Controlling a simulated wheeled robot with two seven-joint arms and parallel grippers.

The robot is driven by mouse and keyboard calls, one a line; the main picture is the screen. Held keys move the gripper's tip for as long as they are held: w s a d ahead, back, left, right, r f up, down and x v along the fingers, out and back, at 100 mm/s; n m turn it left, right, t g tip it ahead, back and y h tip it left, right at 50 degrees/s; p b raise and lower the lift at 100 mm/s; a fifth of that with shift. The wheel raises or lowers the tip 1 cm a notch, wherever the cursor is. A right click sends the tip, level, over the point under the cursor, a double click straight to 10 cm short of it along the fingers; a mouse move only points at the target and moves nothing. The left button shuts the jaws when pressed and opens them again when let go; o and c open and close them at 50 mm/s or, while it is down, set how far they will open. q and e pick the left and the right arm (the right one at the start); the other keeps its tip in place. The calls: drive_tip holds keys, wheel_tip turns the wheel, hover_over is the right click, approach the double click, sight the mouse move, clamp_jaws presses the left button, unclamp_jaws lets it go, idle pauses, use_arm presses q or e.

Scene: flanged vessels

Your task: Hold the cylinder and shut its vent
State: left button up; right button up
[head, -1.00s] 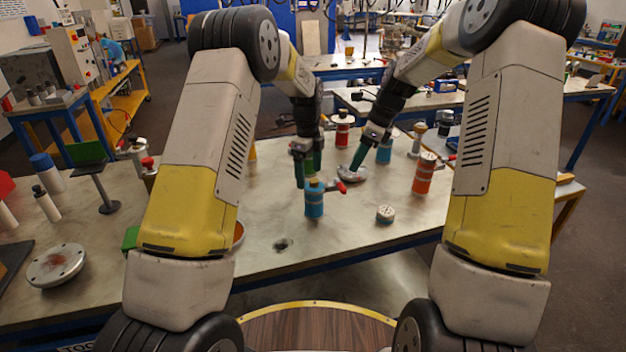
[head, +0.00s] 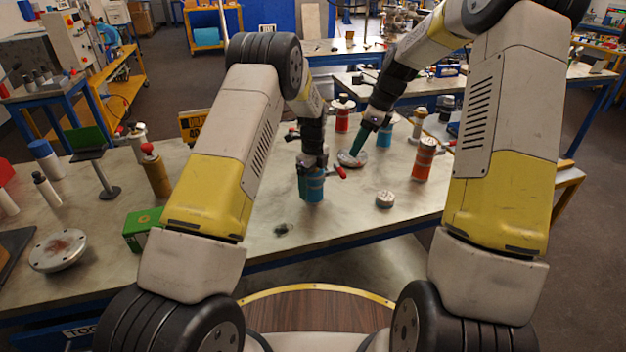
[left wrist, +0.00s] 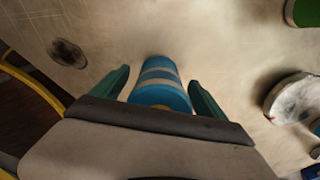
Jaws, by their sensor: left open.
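A blue cylinder with pale bands (head: 314,191) stands on the metal table. A red-tipped vent handle (head: 340,172) sticks out to the right near its top. My left gripper (head: 311,180) is above it and partly hides its top. In the left wrist view, the cylinder (left wrist: 160,86) is between the open green fingers of the left gripper (left wrist: 159,76), with a gap visible on each side. My right gripper (head: 358,148) is farther back and to the right, pointing down at a round metal flange (head: 351,160). Its finger gap cannot be made out.
A red cylinder (head: 423,163) and a small pale disc (head: 385,200) stand to the right. Another red cylinder (head: 342,118) is behind. A yellow cylinder (head: 156,172), a green box (head: 141,229) and a flanged disc (head: 58,250) are left. The table front is clear.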

use_arm(q)
clamp_jaws()
idle(0.3)
idle(1.0)
